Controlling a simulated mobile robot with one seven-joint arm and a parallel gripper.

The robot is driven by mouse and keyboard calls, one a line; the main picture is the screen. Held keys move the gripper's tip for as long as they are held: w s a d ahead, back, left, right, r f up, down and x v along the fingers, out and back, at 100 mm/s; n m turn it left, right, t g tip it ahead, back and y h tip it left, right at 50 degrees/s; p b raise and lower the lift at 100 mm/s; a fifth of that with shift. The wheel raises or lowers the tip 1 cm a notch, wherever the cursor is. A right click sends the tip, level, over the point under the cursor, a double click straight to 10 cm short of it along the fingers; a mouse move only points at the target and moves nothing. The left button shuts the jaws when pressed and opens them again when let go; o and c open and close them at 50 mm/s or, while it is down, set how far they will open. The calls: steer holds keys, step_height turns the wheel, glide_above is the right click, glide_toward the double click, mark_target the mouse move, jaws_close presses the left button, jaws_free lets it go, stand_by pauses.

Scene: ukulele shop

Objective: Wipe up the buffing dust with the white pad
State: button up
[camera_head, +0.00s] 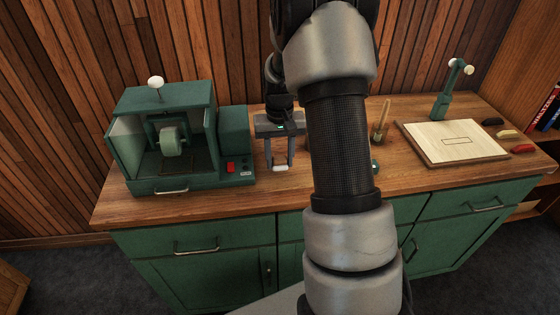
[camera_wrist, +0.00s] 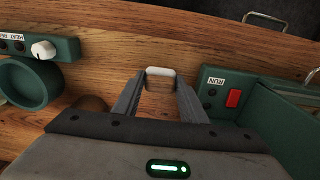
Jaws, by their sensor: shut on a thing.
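My gripper (camera_head: 280,164) is over the wooden bench, just right of the green buffing machine (camera_head: 232,130). It points down, with its fingers shut on the small white pad (camera_head: 280,169). In the wrist view the white pad (camera_wrist: 160,72) sits between the fingertips (camera_wrist: 160,80), low over the bench top; I cannot tell whether it touches the wood. The machine's hood is open at the front, with a pale buffing wheel (camera_head: 169,141) inside. The hood floor (camera_head: 160,170) looks dark and brownish. I cannot make out the buffing dust clearly.
The machine's red switch (camera_head: 231,167) is close left of my gripper. In the wrist view, a green ring-shaped thing (camera_wrist: 20,98) and a knob panel (camera_wrist: 43,50) are on the other side. A pale board (camera_head: 480,150) and a lever stand (camera_head: 442,100) are at the right. My arm hides mid-bench.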

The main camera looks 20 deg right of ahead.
steer(key=shift+r+p, duration=1.35)
steer(key=shift+r, duration=1.05)
